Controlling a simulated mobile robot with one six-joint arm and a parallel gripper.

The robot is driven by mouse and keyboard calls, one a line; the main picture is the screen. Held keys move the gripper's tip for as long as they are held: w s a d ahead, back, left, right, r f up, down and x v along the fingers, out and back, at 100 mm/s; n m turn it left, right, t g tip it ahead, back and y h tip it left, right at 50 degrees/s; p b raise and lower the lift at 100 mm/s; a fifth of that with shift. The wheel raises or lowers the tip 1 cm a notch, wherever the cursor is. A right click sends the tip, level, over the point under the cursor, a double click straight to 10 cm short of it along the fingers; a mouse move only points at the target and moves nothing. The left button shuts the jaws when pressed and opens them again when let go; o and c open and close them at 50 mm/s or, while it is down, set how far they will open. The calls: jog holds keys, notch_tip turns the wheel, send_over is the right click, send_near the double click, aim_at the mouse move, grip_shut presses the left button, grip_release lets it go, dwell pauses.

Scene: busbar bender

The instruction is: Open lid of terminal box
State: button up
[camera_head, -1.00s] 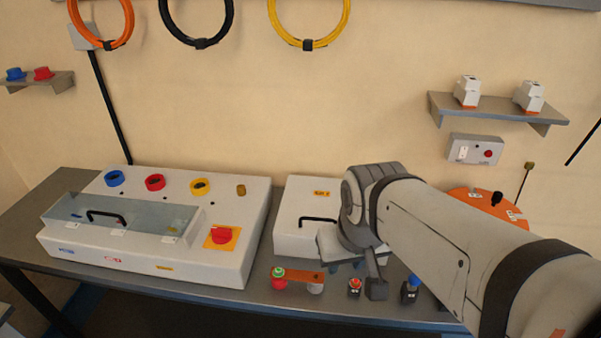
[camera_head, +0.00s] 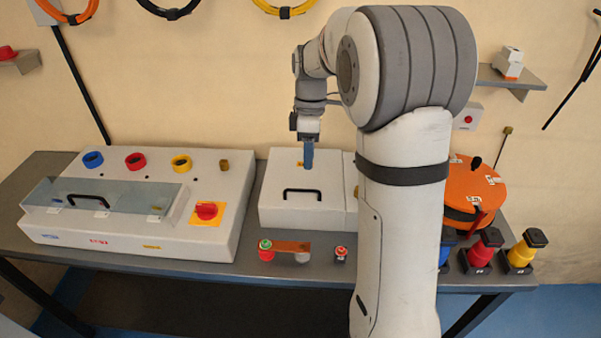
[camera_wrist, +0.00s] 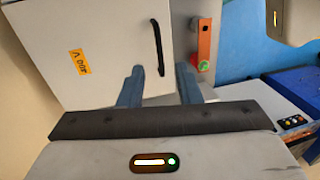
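The terminal box, apparently the white box (camera_head: 275,185) with an orange label, stands mid-bench with its lid shut. Its black handle (camera_head: 302,191) lies near the lid's front edge. My gripper (camera_head: 308,160) points down over the rear part of the lid, behind the handle, with a finger covering part of the label. In the wrist view the lid (camera_wrist: 95,30), label (camera_wrist: 79,62) and handle (camera_wrist: 157,47) are clear. There my gripper (camera_wrist: 161,80) shows two blue fingers apart with nothing between them; the handle is beyond the fingertips. Contact with the lid cannot be told.
A white bender panel (camera_head: 225,190) with a red knob (camera_head: 207,211) stands left of the box. A copper bar (camera_head: 291,246) on small posts lies in front. An orange drum (camera_head: 470,190) and colored insulators (camera_head: 482,247) stand right. My arm hides the bench's right middle.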

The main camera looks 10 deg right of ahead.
jog(key=f, duration=0.1)
send_over(308, 198)
notch_tip(308, 198, down, 7)
jog(key=shift+r+p, duration=0.1)
jog(key=shift+p, duration=0.25)
jog(key=shift+c, duration=0.3)
jog(key=c, duration=0.6)
grip_shut()
